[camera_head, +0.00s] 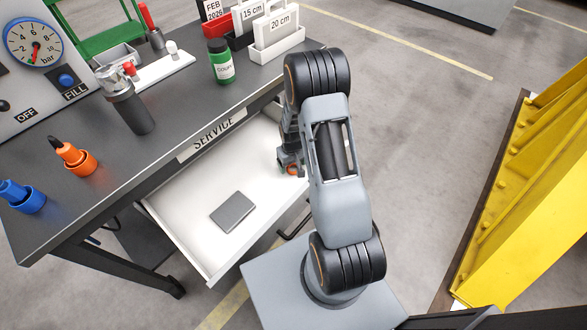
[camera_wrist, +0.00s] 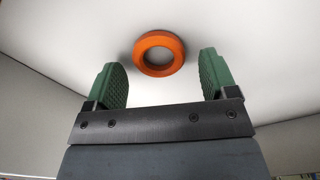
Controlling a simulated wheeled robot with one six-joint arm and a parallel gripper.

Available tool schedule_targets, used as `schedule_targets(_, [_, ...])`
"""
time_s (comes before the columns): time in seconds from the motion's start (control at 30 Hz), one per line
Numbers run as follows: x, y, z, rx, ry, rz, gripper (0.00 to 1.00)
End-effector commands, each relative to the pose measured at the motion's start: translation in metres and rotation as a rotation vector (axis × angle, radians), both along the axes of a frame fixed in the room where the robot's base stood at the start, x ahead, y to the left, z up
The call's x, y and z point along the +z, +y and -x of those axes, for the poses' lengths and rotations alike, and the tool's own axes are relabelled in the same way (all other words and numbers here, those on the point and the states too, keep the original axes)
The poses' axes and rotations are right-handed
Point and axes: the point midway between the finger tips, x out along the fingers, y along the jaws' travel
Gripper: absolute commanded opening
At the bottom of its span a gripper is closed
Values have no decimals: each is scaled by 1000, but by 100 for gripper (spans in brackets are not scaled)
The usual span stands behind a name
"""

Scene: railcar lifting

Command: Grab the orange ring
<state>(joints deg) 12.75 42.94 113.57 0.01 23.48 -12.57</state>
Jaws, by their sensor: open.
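The orange ring (camera_wrist: 159,38) lies flat on the white floor of the open drawer. In the wrist view it sits between and just beyond my two green fingertips, with a gap on both sides. In the head view only a small part of the ring (camera_head: 292,169) shows beside my gripper. My gripper (camera_wrist: 163,72) is open and empty, reaching down into the drawer. In the head view my gripper (camera_head: 288,160) is partly hidden by my arm.
A grey flat block (camera_head: 233,213) lies in the same drawer (camera_head: 190,215). A yellow steel structure (camera_head: 535,190) stands at the right.

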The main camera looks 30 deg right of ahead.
Motion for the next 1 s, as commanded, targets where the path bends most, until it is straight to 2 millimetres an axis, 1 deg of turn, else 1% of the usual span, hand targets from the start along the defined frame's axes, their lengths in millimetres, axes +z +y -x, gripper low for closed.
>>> schedule_targets(0.1, [-5, 0, 0, 0, 0, 0, 79])
schedule_targets(0.33, [-5, 0, 0, 0, 0, 0, 78])
schedule_targets(0.87, [-5, 0, 0, 0, 0, 0, 27])
schedule_targets(0.9, [-5, 0, 0, 0, 0, 0, 26])
schedule_targets(1.0, [-5, 0, 0, 0, 0, 0, 26])
